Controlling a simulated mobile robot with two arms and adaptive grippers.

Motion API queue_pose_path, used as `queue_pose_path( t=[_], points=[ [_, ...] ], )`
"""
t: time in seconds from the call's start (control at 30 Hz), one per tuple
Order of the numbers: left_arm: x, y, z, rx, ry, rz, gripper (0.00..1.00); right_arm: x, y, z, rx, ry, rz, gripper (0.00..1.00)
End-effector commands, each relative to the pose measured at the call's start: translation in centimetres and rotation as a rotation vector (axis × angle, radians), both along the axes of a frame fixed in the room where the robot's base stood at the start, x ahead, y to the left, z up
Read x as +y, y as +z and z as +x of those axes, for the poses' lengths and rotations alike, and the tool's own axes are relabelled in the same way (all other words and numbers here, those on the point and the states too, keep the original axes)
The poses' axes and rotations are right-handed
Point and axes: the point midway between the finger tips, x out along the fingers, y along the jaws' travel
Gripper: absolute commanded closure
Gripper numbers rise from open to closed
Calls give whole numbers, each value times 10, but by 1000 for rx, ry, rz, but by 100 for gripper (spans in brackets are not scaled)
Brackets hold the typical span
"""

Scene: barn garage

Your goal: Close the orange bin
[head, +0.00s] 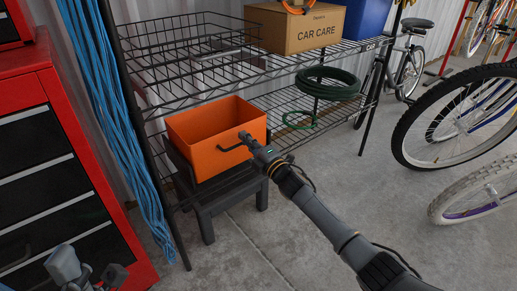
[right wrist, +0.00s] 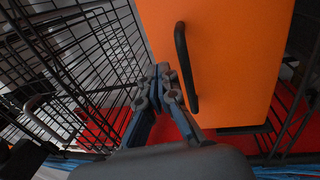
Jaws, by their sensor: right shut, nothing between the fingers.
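The orange bin (head: 212,165) is a box with an open top, so its inside shows in the head view. It sits at a dark low stand (head: 212,212). A black bar handle (head: 231,147) is on its front face. In the right wrist view the orange face (right wrist: 230,60) and the handle (right wrist: 184,65) fill the upper right. My right gripper (head: 243,136) is shut and empty, its tips (right wrist: 163,72) just beside the handle; I cannot tell if they touch it. Part of my left gripper (head: 85,268) shows at the lower left; its fingers are unclear.
A black wire shelf (head: 215,82) stands behind and beside the bin, carrying a wire basket (head: 160,45), a cardboard box (head: 300,28) and a green hose (head: 328,84). A red tool chest (head: 85,130) is at left. Bicycles (head: 455,115) stand at right. Floor in front is clear.

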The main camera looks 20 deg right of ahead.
Motion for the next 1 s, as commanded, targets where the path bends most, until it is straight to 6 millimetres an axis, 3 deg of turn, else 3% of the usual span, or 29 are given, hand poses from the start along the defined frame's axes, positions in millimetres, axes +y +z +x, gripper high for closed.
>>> queue_pose_path(
  t=[0.03,0.3,1.0],
  points=[
    [0,3,-2,23,-1,-1,8,0,8,3,20,0,-10,100],
    [0,17,-2,15,-1,-2,8,4,7,13,72,-1,-25,100],
    [0,21,-2,16,-2,-1,8,6,10,20,66,-2,-24,100]
  ],
)
